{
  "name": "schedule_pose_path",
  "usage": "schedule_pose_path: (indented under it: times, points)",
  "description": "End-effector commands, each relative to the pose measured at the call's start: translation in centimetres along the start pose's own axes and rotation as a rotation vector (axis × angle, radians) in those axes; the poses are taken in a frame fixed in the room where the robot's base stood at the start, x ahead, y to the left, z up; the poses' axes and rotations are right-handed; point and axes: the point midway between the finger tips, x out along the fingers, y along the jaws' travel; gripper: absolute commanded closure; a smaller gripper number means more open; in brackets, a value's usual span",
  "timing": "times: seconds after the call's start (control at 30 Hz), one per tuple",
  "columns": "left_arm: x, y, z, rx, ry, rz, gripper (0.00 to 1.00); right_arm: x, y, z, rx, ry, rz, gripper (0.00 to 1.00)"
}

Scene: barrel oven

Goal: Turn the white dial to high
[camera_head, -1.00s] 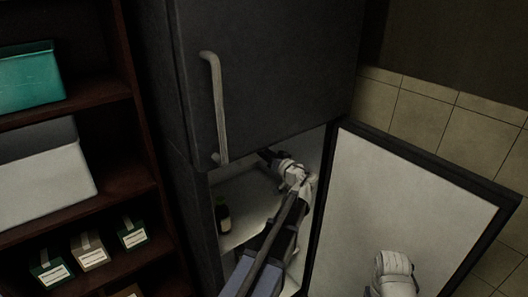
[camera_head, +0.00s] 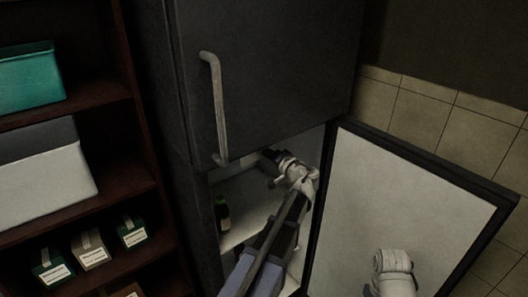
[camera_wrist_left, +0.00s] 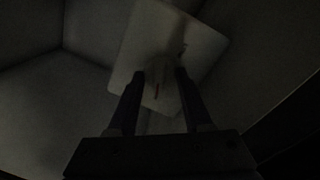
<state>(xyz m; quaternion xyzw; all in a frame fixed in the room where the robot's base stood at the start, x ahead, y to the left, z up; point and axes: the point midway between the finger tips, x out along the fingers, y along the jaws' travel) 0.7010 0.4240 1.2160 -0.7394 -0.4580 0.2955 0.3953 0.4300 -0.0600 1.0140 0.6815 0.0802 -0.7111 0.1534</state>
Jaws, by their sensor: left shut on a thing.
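The white dial (camera_wrist_left: 160,74) sits on a pale square plate (camera_wrist_left: 202,44) inside the dark fridge, in the left wrist view. A small red mark shows on the dial between my fingers. My left gripper (camera_wrist_left: 160,80) is shut on the dial, with one dark finger on each side of it. In the head view my left arm reaches through the open lower doorway, and the left gripper (camera_head: 270,156) is at the upper inside of the compartment. The picture is dark, and I cannot read any setting labels. My right gripper is not in view.
The lower fridge door (camera_head: 405,200) stands open to the right. The upper door (camera_head: 270,75) is shut, with a long handle (camera_head: 215,108). A dark green bottle (camera_head: 222,213) stands inside at the left. A shelf unit (camera_head: 112,182) with boxes stands further left.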

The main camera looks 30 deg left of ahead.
Motion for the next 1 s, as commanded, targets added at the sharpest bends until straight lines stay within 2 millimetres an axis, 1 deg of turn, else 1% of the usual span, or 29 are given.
schedule_pose_path:
  times: [0.43,0.47,0.7,0.73,1.0]
  points:
    - [0.01,0.02,-0.09,0.011,0.001,0.0,1.0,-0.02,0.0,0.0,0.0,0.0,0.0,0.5]
    - [0.01,0.02,-0.09,0.011,0.001,0.0,0.49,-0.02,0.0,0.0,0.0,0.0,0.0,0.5]
    - [0.01,0.01,-0.05,0.01,0.0,0.0,0.22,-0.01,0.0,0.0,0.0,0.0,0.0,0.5]
    - [0.01,0.01,-0.05,0.01,0.0,0.0,0.2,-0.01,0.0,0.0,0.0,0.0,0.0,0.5]
    - [-0.28,-0.01,-0.03,0.009,0.0,0.0,0.2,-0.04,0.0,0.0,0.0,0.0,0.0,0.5]
